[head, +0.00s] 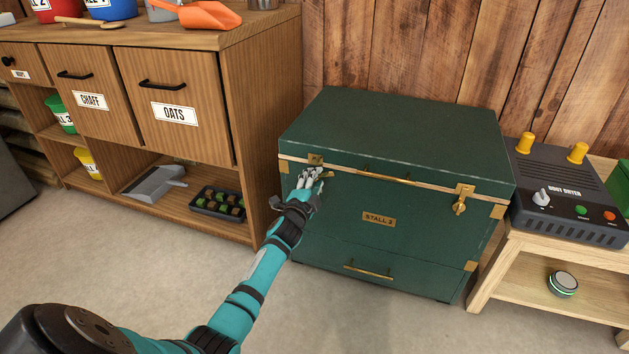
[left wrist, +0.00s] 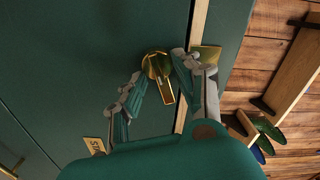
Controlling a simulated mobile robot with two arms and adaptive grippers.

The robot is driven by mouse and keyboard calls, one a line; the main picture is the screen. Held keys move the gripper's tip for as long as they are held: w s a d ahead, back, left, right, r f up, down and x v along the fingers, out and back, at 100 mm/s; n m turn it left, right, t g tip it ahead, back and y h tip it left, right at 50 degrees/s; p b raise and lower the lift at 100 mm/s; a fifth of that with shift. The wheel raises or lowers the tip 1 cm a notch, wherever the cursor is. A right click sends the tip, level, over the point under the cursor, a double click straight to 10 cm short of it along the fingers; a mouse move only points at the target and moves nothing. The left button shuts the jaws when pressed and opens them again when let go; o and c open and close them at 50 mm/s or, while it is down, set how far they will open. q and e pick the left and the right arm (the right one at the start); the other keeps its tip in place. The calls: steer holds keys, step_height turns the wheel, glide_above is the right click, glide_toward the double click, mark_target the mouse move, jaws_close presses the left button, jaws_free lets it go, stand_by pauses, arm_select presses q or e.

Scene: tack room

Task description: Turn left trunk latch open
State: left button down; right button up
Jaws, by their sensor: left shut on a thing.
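The green trunk (head: 400,140) stands against the plank wall, lid down, with a "STALL 2" plate on its front. My left gripper (head: 311,175) is at the upper left of the front, over the left trunk latch, and hides most of it. In the left wrist view, the brass left latch (left wrist: 158,68) sits between the fingers of my left gripper (left wrist: 155,78), which is shut on it. Its tab lies roughly along the lid seam, toward the trunk's middle. The right latch (head: 459,207) hangs down from its brass plate. My right gripper is out of view.
A wooden cabinet (head: 262,120) with labelled drawers stands close to the trunk's left. A low wooden stand (head: 560,262) holding a boot dryer (head: 560,195) is close on the right. The floor in front of the trunk is clear.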

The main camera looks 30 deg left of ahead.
arm_select(q)
steer(key=shift+d+f+m+b, duration=0.1)
steer(key=shift+f+m+b, duration=0.1)
steer(key=shift+m, duration=0.75)
steer(key=shift+f+m+b, duration=0.1)
steer(key=shift+m+b, duration=0.05)
steer(key=shift+m, duration=0.8)
steer(key=c, duration=1)
jaws_free()
steer(key=shift+c, duration=0.2)
steer(key=shift+s, duration=0.1)
steer(key=v, duration=1.1)
steer(key=shift+s, duration=0.4)
